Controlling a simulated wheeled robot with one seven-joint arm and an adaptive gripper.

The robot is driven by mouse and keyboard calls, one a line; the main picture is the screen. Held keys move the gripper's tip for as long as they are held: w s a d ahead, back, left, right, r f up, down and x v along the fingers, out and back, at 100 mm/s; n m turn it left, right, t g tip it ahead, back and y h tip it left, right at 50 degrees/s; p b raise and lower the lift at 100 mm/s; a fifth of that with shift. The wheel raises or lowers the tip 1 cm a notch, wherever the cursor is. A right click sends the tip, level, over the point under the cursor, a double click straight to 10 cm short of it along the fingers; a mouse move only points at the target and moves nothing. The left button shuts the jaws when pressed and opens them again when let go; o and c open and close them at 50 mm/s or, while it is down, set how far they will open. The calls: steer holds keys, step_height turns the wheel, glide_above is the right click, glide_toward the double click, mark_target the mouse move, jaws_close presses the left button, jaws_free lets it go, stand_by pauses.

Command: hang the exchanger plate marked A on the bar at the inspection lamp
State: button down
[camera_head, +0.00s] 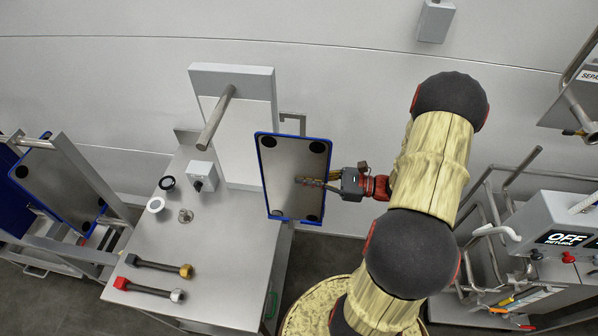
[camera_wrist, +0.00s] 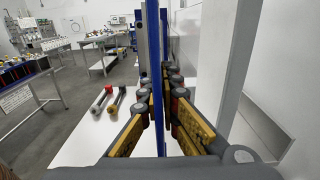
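A steel exchanger plate with a blue rim and dark corner holes (camera_head: 293,165) is upright, clear of the bar. My gripper (camera_head: 312,182) is shut on it from the right side. In the wrist view the plate (camera_wrist: 157,60) is edge-on between the finger pads (camera_wrist: 160,108). No letter A can be read on it. The bar (camera_head: 216,118) is a grey rod sticking out of the pale lamp panel (camera_head: 237,100); the plate is to its right, apart from it. Part of the plate's face is behind my fingers.
A rack at left holds another blue-rimmed plate (camera_head: 60,178). A control box (camera_head: 560,235) is at right.

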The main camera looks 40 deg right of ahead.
stand_by(0.3)
steer(key=f+x, duration=0.1)
steer(key=x, duration=1.8)
steer(key=shift+w+a+f, duration=0.3)
steer(key=shift+f, duration=0.05)
stand_by(1.5)
steer(key=c, duration=2.1)
jaws_free()
steer(key=shift+o, duration=0.7)
steer(key=shift+s+d+f, duration=0.1)
